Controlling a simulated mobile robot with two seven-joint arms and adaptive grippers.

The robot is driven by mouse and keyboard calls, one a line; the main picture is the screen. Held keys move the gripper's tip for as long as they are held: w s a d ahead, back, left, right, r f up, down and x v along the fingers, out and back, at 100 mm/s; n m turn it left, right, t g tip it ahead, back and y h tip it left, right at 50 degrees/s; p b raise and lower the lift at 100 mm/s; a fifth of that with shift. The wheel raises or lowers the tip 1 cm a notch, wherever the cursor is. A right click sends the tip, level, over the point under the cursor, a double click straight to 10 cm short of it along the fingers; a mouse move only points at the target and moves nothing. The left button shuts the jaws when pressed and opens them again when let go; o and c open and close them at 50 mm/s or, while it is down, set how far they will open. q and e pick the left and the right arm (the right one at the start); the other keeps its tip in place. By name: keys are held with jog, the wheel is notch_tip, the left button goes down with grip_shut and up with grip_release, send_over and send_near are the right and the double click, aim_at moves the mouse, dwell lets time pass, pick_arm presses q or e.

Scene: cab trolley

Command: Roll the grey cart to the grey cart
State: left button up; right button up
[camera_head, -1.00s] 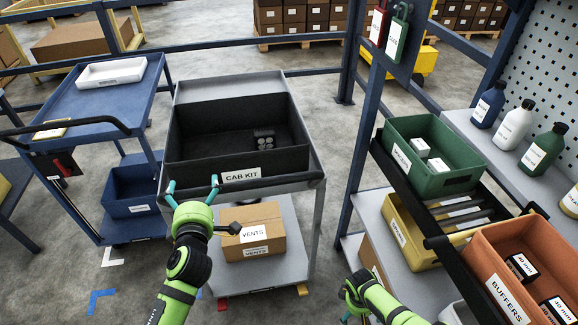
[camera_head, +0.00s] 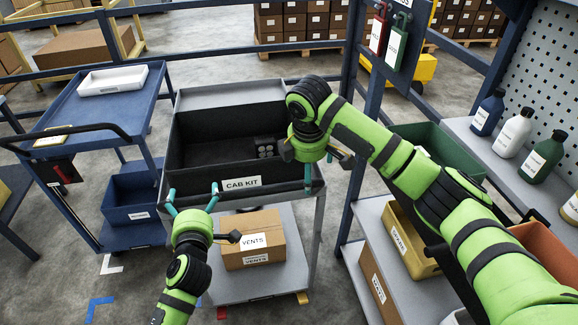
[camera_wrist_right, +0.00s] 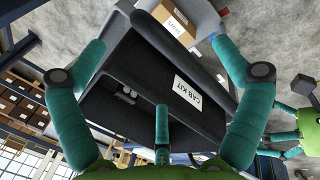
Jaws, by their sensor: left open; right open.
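The grey cart (camera_head: 276,286) stands ahead of me. My left gripper (camera_head: 193,200) is open at the left part of that edge; contact with the bar is unclear. My right gripper (camera_head: 318,165) is open over the near right corner, partly hidden by its own wrist. In the right wrist view, its spread fingers (camera_wrist_right: 160,85) frame the bin. I see only one grey cart.
A blue cart (camera_head: 110,108) with a white tray stands close on the left. A rack with green (camera_head: 438,150) and yellow bins stands close on the right. Blue rails (camera_head: 215,65) cross behind. Floor marks (camera_head: 100,305) lie at the front left.

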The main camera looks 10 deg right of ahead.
aim_at(288, 185)
jog(key=s+a+r+n+y, duration=0.1)
jog(key=s+a+r+n, duration=0.15)
jog(key=a, duration=0.25)
jog(key=shift+n, duration=0.35)
jog(key=x, duration=0.6)
jog(key=w+x, duration=0.1)
jog(key=x, duration=0.2)
jog(key=shift+w, duration=0.1)
pick_arm(q)
jog(key=shift+c, duration=0.4)
